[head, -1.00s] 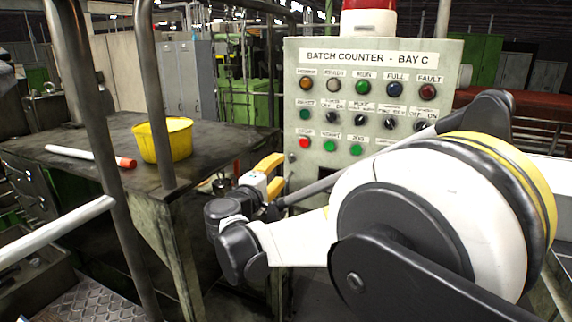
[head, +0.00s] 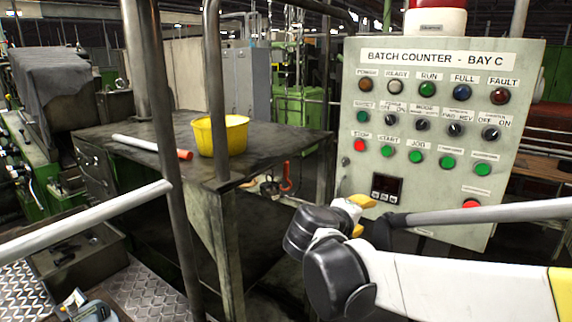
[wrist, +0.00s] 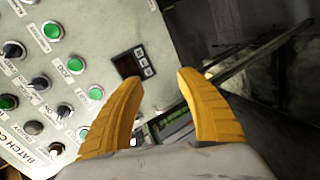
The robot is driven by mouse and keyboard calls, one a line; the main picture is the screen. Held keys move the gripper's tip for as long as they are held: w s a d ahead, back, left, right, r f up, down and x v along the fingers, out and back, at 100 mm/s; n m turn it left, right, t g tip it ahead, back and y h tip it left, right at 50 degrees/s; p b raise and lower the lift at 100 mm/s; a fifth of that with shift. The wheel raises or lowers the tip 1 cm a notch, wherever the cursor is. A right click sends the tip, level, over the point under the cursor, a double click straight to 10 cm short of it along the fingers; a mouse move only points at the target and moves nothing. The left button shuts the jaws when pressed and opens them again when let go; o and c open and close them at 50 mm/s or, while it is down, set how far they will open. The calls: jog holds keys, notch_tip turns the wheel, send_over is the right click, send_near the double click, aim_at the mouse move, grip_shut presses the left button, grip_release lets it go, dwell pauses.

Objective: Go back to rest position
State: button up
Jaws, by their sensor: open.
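My gripper (head: 356,203) shows in the head view in front of the lower left of the grey batch counter panel (head: 385,88), partly hidden behind my wrist. In the wrist view its two yellow fingers (wrist: 157,95) stand apart with nothing between them. The panel also shows in the wrist view (wrist: 105,25), tilted, with a small dark display (wrist: 128,62) beyond the fingertips. No contact between the fingers and the panel shows.
A dark workbench (head: 110,150) on the left holds a yellow bucket (head: 220,137) and a white tube with a red end (head: 150,146). Upright dark posts (head: 212,70) and a pale rail (head: 85,222) stand in front of it. A red beacon (head: 437,20) tops the panel.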

jog(key=s+d+f+m+g+y+b, duration=0.2)
jog(key=s+f, duration=0.4)
jog(key=s, duration=0.1)
jog(key=s+d+f+m+g+y+b, duration=0.1)
jog(key=s+d+f+m+y+b, duration=0.1)
jog(key=s+f, duration=0.4)
jog(key=s+a+f+m+y+b, duration=0.3)
jog(key=s+f, duration=0.4)
jog(key=s, duration=0.4)
jog(key=shift+s+a+m+g+y, duration=0.3)
jog(key=shift+s+a+m+y, duration=0.1)
jog(key=shift+a+y, duration=0.5)
jog(key=shift+o, duration=0.3)
jog(key=shift+a+f, duration=0.1)
